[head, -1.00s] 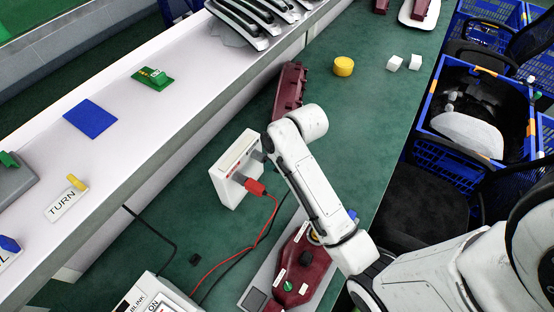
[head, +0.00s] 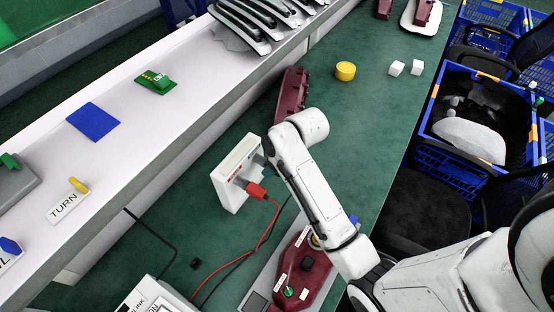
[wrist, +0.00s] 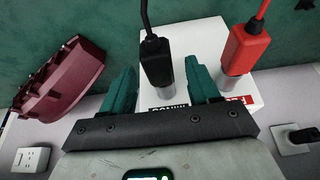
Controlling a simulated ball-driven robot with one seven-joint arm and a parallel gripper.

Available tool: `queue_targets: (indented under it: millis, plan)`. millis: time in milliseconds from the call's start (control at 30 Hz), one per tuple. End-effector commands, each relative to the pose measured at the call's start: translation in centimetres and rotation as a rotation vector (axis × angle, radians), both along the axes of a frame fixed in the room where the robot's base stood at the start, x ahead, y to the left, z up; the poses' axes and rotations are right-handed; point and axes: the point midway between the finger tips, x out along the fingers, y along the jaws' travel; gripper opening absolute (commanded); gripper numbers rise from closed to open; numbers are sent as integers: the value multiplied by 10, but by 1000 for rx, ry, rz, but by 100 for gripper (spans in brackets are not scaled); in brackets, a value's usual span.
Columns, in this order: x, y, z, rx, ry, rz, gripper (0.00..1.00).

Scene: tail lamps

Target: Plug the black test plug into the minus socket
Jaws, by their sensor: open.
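The black test plug (wrist: 156,60) stands with its grey metal end at the face of the white socket box (wrist: 205,45), and its cable leads up. How deep it sits cannot be told. My gripper (wrist: 162,72) is open, with one green finger on each side of the black plug and gaps between. The red plug (wrist: 245,48) stands at the box to the right, beside my right finger. The sockets are hidden by the plugs. In the head view the white box (head: 228,190) and red plug (head: 257,191) show; my arm hides most of the gripper and the black plug.
A maroon lamp housing (wrist: 66,80) lies left of my gripper in the wrist view. A maroon lamp (head: 305,275) lies below the arm in the head view. A yellow cylinder (head: 345,71) and white cubes (head: 396,68) stand farther back. Red and black cables cross the green bench.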

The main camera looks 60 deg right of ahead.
Motion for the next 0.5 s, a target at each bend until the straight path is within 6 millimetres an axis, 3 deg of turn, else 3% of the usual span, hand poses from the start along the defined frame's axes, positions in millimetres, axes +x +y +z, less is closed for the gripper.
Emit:
queue_targets:
  millis: [167, 500]
  plan:
    - [-6, -1, 16, -2, -4, -1, 61]
    - [-31, -1, 75, -2, -5, -1, 61]
